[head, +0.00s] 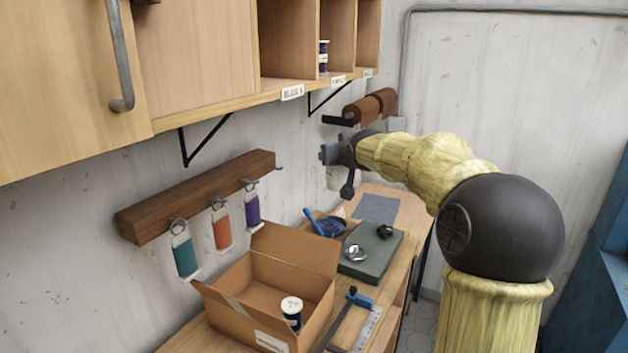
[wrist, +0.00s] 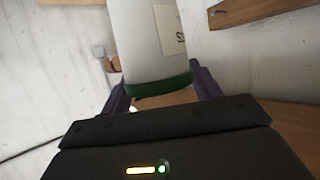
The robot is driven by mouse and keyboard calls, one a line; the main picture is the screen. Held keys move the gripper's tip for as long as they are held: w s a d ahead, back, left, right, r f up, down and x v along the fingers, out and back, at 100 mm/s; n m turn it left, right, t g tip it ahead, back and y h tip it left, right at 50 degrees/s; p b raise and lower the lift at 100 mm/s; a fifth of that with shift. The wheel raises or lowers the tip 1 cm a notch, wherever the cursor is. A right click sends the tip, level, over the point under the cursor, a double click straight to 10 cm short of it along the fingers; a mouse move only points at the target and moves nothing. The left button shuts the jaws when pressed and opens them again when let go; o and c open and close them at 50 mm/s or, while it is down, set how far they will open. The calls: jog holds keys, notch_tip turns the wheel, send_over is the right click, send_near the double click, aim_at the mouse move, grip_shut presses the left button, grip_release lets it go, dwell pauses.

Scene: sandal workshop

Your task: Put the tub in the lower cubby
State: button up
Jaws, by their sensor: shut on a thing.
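The tub (wrist: 152,38) is white with a green band at one end and a pale label, and it fills the top middle of the wrist view. My gripper (wrist: 160,84) is shut on it, with a dark finger on each side near the green band. In the head view my gripper (head: 331,154) is in front of the wall above the far part of the bench, and the tub (head: 334,180) shows just below it as a small pale shape. Open cubbies (head: 287,38) are in the wall cabinet above and to the left; I cannot tell which is the lower one.
A blue-and-white container (head: 323,56) stands in one cubby. The cardboard box (head: 262,268) on the bench holds another container (head: 291,311). Colored tags hang from a wooden rail (head: 195,197). A metal bracket (head: 207,138) juts below the cabinet. A green-grey slab (head: 371,257) lies beyond the box.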

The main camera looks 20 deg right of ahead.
jog(key=s+d+r+m+h+p, duration=0.1)
jog(key=s+d+r+m+h, duration=0.15)
jog(key=s+r, duration=0.5)
jog(key=s+d+r+m+h+p, duration=0.15)
jog(key=s+d+r, duration=0.3)
jog(key=r, duration=0.65)
jog(key=s+r+m+g+h+p, duration=0.1)
jog(key=s+r, duration=0.6)
jog(key=s, duration=0.2)
jog(key=s+d+r+g+h+p, duration=0.1)
jog(key=s+r+p, duration=0.1)
jog(key=s+r, duration=0.4)
jog(key=s, duration=0.3)
jog(key=shift+d+r+m, duration=0.3)
jog(key=shift+r+m, duration=0.05)
jog(key=shift+m, duration=0.05)
jog(key=shift+w, duration=0.1)
